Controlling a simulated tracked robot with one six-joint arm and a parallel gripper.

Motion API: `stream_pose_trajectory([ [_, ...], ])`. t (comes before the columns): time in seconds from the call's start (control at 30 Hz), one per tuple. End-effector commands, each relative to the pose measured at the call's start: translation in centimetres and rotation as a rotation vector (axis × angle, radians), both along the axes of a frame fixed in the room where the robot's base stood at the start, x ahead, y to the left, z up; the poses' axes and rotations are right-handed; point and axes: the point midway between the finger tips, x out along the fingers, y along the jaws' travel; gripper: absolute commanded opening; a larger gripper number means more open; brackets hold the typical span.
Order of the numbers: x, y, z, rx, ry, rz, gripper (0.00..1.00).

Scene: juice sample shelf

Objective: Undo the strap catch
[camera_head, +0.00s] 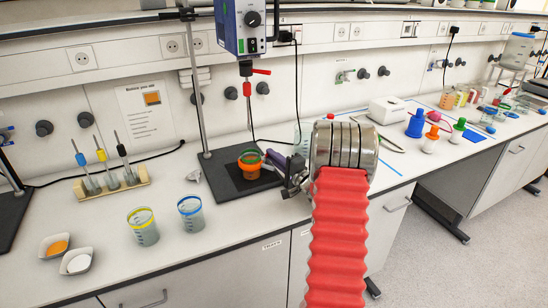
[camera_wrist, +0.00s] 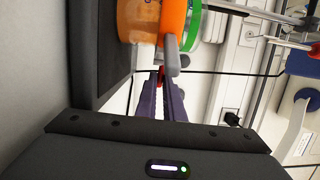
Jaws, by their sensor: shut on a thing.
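A beaker (camera_wrist: 137,22) with an orange strap (camera_head: 250,168) around it and a green rim (camera_wrist: 191,25) stands on the dark plate of the lab stand. In the wrist view, the orange strap (camera_wrist: 173,20) has a grey lever-like catch (camera_wrist: 172,55) on its side facing me. My gripper (camera_head: 268,158) reaches the beaker from the right. Its purple fingers, also in the wrist view (camera_wrist: 161,82), are close together at the catch, with a small red part between their tips. The fingers partly hide what they grip.
The stand pole (camera_head: 195,80) rises behind the beaker, and a blue stirrer motor (camera_head: 240,28) hangs above it. Two beakers (camera_head: 143,228) with yellow and blue rims stand front left. Coloured bottles (camera_head: 416,124) stand on the right.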

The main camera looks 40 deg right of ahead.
Motion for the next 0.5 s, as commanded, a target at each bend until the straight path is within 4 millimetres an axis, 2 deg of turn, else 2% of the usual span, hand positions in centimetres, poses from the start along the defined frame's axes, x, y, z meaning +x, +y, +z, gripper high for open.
stream_pose_trajectory([
  [0.5,-0.57,0.42,-0.21,0.003,0.005,-0.203,0.0],
])
